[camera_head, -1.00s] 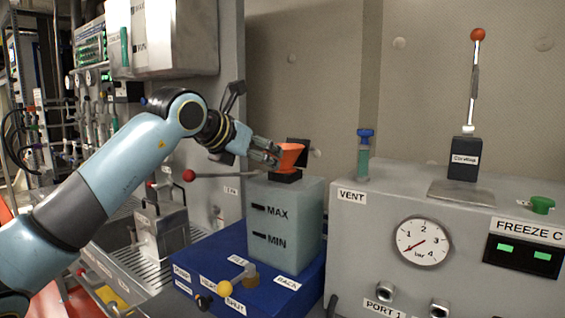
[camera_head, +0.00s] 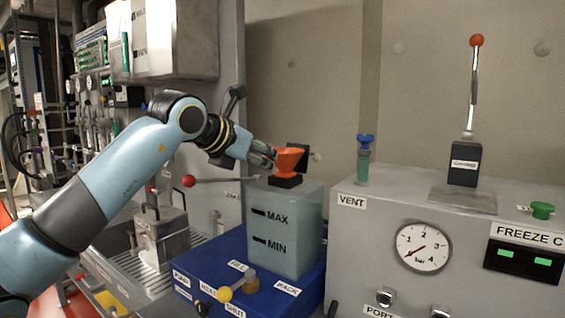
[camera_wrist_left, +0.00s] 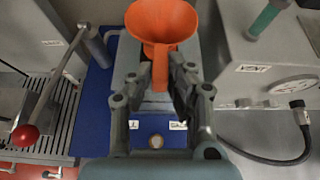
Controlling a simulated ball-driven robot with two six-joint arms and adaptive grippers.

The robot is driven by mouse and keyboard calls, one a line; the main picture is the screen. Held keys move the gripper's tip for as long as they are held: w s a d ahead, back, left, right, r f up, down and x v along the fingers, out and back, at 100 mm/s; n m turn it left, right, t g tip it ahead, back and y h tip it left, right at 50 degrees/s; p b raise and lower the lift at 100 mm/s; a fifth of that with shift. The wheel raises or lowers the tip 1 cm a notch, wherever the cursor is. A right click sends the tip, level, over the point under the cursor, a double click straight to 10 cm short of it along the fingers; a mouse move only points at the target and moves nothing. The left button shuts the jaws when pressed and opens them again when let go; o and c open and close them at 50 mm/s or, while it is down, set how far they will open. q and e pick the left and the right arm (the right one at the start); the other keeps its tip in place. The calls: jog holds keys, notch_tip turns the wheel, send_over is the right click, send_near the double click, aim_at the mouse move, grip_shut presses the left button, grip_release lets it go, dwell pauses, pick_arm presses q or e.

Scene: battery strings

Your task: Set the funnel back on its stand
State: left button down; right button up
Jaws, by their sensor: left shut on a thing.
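The orange funnel (camera_head: 290,160) is upright over the black neck (camera_head: 285,181) on top of the translucent tank marked MAX and MIN (camera_head: 308,235). Its lower end is at the neck; I cannot tell whether it is inside. My left gripper (camera_head: 270,158) reaches in from the left and is shut on the funnel's side. In the left wrist view the funnel (camera_wrist_left: 163,18) has its wide mouth beyond the fingers, and an orange tab lies between the fingertips of the gripper (camera_wrist_left: 162,78). I cannot make out the funnel's stand for certain. My right gripper does not show.
The tank stands on a blue base (camera_head: 218,262) with a yellow-knobbed valve (camera_head: 226,293). A red-knobbed lever (camera_head: 189,181) is left of the tank, near a metal box (camera_head: 163,235). A grey cabinet with a gauge (camera_head: 422,247) is at right.

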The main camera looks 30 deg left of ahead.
pick_arm(q)
jog(key=shift+r+p, duration=1)
jog(key=shift+r, duration=0.95)
